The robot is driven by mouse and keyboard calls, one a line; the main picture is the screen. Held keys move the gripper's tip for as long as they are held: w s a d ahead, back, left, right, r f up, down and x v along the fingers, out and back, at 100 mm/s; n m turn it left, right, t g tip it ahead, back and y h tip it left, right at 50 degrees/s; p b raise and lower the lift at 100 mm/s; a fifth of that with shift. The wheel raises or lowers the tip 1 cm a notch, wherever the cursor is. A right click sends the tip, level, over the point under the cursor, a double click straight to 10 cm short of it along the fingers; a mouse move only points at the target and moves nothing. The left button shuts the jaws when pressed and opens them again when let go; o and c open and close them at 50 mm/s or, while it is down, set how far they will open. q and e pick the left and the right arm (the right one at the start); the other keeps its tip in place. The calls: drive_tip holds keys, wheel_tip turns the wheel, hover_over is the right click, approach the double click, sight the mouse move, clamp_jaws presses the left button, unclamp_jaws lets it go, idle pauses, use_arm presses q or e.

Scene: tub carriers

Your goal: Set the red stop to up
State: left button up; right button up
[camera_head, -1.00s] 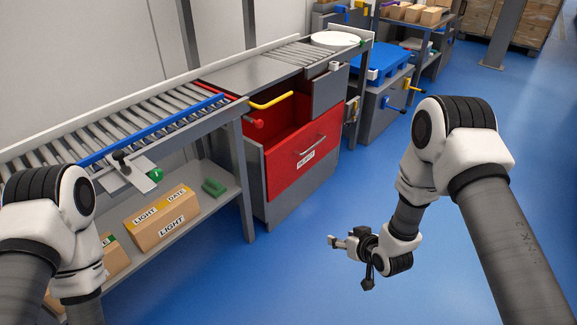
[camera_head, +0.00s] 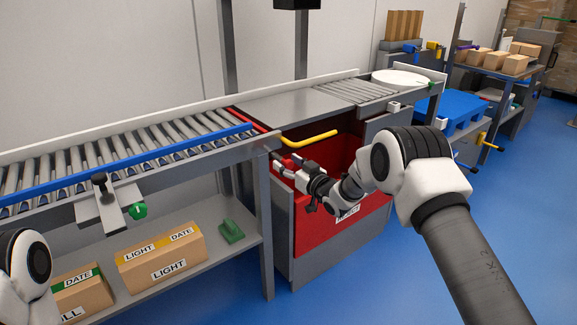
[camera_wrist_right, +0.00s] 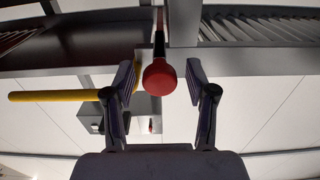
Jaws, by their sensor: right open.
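The red stop shows as a red bar (camera_head: 247,119) across the end of the roller conveyor, about level with the rollers. Its red knob (camera_wrist_right: 159,76) is on a dark lever in the right wrist view, between the two fingers. My right gripper (camera_wrist_right: 160,88) is open, with one finger on each side of the knob and visible gaps; I cannot tell whether it touches. In the head view the right gripper (camera_head: 281,167) is at the conveyor's end, beside the red drawer, and partly covers the knob. My left gripper is out of view; only part of the left arm shows.
A yellow handle (camera_head: 312,138) sticks out close to my right gripper. The open red drawer (camera_head: 340,150) is just behind it. A blue rail (camera_head: 120,164) runs along the conveyor's front. Boxes (camera_head: 160,255) stand on the shelf below.

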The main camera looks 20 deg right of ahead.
clamp_jaws()
wheel_tip(320, 180, up, 6)
drive_tip(key=p, duration=0.3)
drive_tip(key=shift+f+p, duration=0.25)
drive_tip(key=shift+p, duration=0.05)
unclamp_jaws()
